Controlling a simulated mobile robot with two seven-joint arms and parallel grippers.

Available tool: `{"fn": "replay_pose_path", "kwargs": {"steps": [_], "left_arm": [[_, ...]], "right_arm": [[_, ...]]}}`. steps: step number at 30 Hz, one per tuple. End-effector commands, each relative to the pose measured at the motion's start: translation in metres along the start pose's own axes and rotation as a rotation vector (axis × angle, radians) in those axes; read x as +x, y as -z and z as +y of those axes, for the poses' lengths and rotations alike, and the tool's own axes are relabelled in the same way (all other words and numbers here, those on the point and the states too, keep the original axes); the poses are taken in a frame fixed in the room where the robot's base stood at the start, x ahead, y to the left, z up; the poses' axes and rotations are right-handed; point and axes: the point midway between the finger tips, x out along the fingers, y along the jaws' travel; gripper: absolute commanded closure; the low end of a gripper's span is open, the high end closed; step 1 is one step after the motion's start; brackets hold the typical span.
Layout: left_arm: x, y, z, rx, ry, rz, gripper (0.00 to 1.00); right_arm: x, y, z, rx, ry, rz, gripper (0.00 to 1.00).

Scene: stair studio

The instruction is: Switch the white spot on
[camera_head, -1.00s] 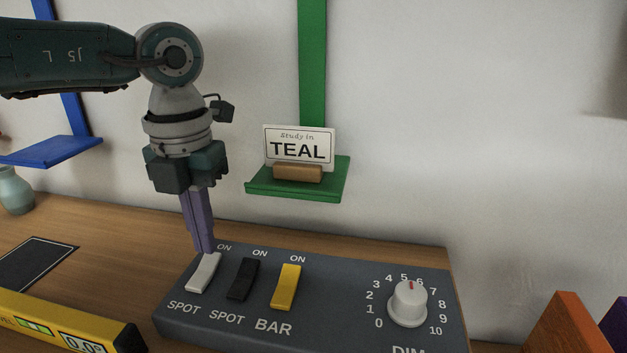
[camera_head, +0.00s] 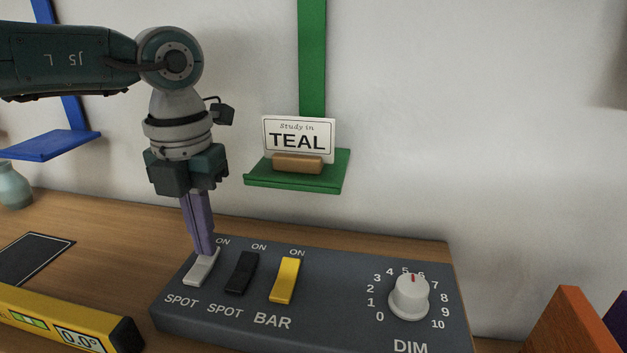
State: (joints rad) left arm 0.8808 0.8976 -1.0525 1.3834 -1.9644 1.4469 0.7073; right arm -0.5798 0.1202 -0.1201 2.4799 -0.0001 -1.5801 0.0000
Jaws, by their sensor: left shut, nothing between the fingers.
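The white spot switch (camera_head: 201,270) is the leftmost rocker on the grey control box (camera_head: 340,290), above a SPOT label and beside an ON mark. My left gripper (camera_head: 205,250) points down with its purple fingers shut and empty. Its tips are at the upper, ON end of the white switch and cover part of it. I cannot tell for sure whether they press on it. My right gripper is not in view.
A black switch (camera_head: 241,273) and a yellow switch (camera_head: 285,280) sit close to the right, then a white dial (camera_head: 409,297). A yellow level (camera_head: 70,322) lies at the left front. A green shelf (camera_head: 330,176) with a TEAL card (camera_head: 298,140) hangs behind.

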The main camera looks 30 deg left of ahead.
Motion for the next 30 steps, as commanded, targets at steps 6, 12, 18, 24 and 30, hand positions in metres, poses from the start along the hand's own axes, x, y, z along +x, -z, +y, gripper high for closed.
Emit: {"fn": "replay_pose_path", "kwargs": {"steps": [6, 12, 18, 24, 30], "left_arm": [[0.004, 0.0, 0.0, 0.0, 0.0, 0.001, 1.0], [0.004, 0.0, 0.0, 0.0, 0.0, 0.001, 1.0], [-0.01, 0.0, 0.0, 0.0, 0.0, 0.0, 1.0], [-0.028, 0.0, 0.0, 0.0, 0.0, 0.0, 1.0], [-0.046, 0.0, 0.0, 0.0, 0.0, 0.0, 1.0]], "right_arm": [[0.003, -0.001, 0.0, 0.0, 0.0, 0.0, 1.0], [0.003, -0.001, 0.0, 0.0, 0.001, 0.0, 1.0], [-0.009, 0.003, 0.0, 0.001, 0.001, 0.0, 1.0], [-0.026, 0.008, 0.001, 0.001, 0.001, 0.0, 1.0], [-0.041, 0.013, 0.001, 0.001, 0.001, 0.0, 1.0]]}}
